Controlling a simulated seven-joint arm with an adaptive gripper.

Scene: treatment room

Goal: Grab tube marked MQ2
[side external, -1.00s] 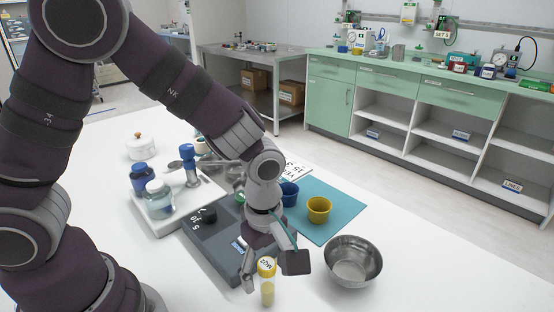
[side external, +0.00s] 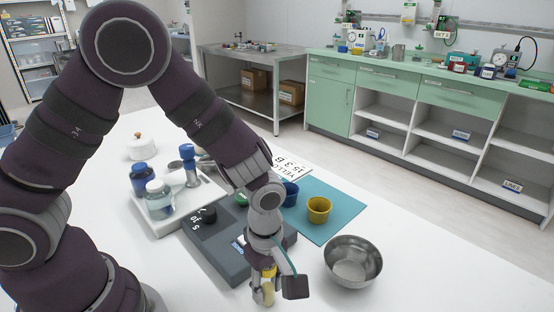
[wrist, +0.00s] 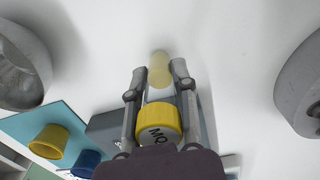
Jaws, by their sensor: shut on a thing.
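The tube marked MQ2 (wrist: 158,122) has a yellow cap with dark letters, of which "MQ" shows in the wrist view, and a clear body with pale yellow contents. In the side view the tube (side external: 268,292) is partly hidden behind my fingers. My gripper (side external: 264,294) is around the tube near the table front. In the wrist view my gripper (wrist: 158,82) has one finger on each side of the tube body, shut on it. The tube looks upright; whether its base touches the table I cannot tell.
A steel bowl (side external: 353,262) stands close to the right of my gripper. A dark grey device (side external: 215,250) lies behind and left. A teal mat (side external: 335,222) holds a yellow cup (side external: 319,210) and a blue cup (side external: 290,194). A white tray (side external: 160,228) with bottles is farther left.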

